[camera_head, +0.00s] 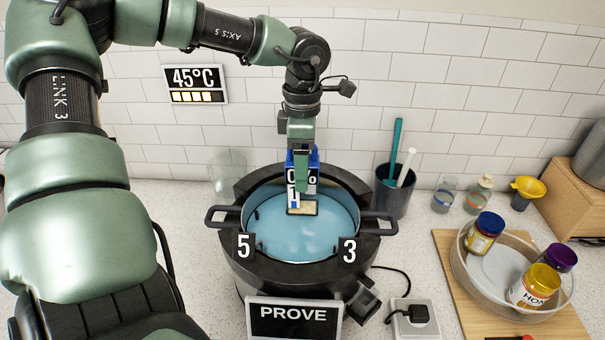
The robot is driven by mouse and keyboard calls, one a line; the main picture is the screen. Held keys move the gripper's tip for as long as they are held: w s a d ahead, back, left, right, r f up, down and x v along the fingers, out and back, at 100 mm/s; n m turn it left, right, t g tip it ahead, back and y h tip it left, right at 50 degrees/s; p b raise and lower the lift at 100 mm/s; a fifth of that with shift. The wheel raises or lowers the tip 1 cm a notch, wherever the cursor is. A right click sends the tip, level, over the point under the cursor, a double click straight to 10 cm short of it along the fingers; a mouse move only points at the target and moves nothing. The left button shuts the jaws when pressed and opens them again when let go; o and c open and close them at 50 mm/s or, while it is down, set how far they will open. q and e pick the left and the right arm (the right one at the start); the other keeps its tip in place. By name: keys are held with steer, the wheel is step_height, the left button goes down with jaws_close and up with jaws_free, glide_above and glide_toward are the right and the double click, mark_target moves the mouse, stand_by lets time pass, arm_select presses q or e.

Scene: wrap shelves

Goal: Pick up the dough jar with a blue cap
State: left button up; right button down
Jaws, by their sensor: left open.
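My left arm comes in from the left and reaches over the pot (230,240) of light blue liquid. My left gripper (302,185) points down over the far part of the pot and is open. A blue piece (314,160) shows right behind the gripper, with number cards and a small tan patch below it; I cannot tell if it is a dough jar with a blue cap, or whether the fingers touch it. Another jar with a blue cap (490,222) and a yellowish label stands in the clear bowl at the right, far from the gripper. My right gripper is out of view.
The clear bowl (462,275) also holds a purple-capped jar (561,258) and a yellow-capped honey jar (536,288). A dark utensil cup (394,196) stands right of the pot. A PROVE sign (293,318) is in front. Tiled wall lies behind.

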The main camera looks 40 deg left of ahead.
arm_select(q)
steer(key=c, duration=1.5)
jaws_close()
steer(key=shift+r, duration=0.15)
